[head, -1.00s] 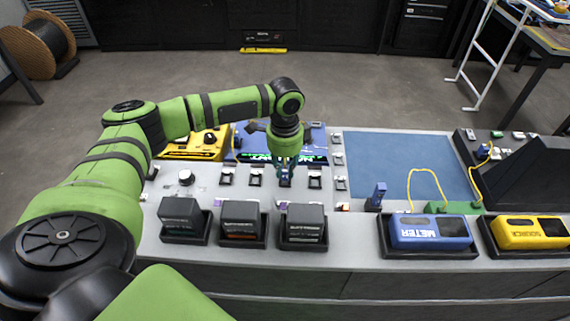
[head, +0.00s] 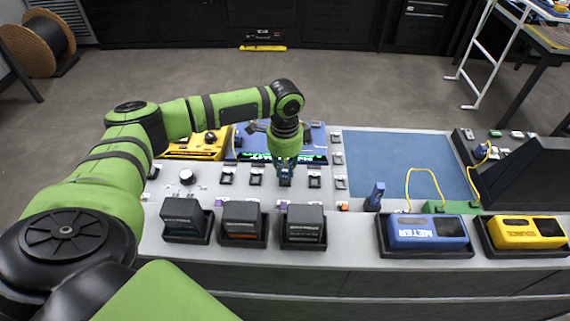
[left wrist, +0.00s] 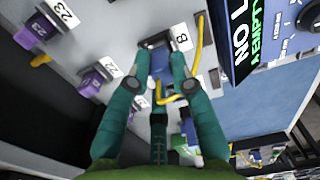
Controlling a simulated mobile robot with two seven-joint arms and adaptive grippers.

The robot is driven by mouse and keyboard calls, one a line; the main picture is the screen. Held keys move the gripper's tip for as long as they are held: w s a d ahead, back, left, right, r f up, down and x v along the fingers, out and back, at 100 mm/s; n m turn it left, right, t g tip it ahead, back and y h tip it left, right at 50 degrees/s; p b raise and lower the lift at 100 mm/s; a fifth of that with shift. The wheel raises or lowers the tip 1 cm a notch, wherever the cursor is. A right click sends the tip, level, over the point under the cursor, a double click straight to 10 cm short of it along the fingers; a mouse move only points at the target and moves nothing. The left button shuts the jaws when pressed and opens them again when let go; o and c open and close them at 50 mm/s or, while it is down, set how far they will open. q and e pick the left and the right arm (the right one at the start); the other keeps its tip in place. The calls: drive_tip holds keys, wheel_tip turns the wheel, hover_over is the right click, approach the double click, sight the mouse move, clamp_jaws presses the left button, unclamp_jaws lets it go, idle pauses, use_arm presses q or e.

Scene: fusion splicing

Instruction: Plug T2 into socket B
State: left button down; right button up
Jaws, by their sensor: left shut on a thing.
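My left gripper (head: 285,176) points down at the row of dark sockets on the console. In the left wrist view its green fingers (left wrist: 160,84) are shut on a blue plug (left wrist: 160,64). The far end of the plug meets a dark socket (left wrist: 151,42) with a white label (left wrist: 182,38) that seems to read B. I cannot tell how deep the plug sits. A short yellow cable (left wrist: 172,98) shows between the fingers. No T2 marking is legible on the plug. My right gripper is not in view.
Purple plugs (left wrist: 91,82) sit in neighbouring sockets labelled 22 and 23. A screen device (left wrist: 240,45) stands close beside the gripper. Black boxes (head: 303,224), a blue meter (head: 428,230) and a yellow source (head: 528,231) line the front. The blue mat (head: 395,165) is mostly clear.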

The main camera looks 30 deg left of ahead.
use_arm(q)
drive_tip(key=shift+f, duration=0.5)
idle(0.3)
drive_tip(key=c, duration=1)
unclamp_jaws()
wheel_tip(320, 180, up, 12)
drive_tip(key=shift+r, duration=0.1)
